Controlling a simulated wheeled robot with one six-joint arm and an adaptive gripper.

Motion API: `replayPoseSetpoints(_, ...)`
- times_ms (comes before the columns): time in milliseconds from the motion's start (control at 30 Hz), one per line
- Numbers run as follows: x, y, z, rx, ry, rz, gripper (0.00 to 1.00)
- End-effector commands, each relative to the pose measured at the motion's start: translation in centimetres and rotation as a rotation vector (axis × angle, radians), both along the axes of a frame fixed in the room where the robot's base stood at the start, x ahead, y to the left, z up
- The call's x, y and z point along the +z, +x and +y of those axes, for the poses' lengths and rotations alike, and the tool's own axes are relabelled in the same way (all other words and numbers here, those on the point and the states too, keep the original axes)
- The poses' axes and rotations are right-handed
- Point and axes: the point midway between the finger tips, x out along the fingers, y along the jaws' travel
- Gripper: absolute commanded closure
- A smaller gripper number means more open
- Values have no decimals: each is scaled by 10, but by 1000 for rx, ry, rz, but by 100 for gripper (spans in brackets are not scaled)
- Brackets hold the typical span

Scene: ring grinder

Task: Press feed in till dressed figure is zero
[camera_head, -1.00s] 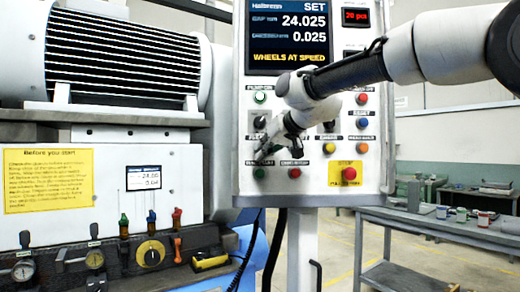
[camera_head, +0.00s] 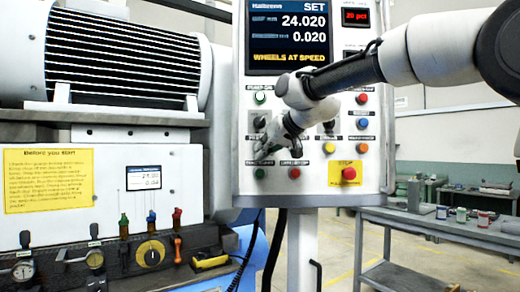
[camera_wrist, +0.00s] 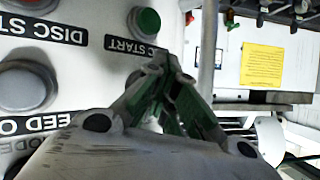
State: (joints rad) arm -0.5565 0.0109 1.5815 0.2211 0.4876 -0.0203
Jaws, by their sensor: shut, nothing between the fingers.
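The control panel (camera_head: 310,190) stands upright at centre. Its display (camera_head: 290,38) reads SET, 24.020 and below that 0.020, with yellow WHEELS AT SPEED; the row labels are too blurred to read fully. My gripper (camera_head: 268,146) is shut and empty, its fingers at the panel's left button columns. In the wrist view, my gripper's fingertips (camera_wrist: 163,62) are together at the panel face below the green DISC START button (camera_wrist: 146,20). A partly cut label ending in "EED O" (camera_wrist: 32,124) shows left of the fingers. The feed in button is hidden, and I cannot tell whether the fingertips touch it.
A yellow-backed red stop button (camera_head: 348,173) is at the panel's lower right. A red counter (camera_head: 356,16) reads 20 pcs. The grinder (camera_head: 110,135) with knobs and levers stands left. A grey workbench (camera_head: 440,225) stands right.

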Motion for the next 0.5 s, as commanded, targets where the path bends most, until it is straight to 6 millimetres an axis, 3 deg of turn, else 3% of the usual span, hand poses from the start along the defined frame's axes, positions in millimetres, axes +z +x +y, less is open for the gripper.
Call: replayPoseSetpoints(500,0,-19,0,0,1,-1,100)
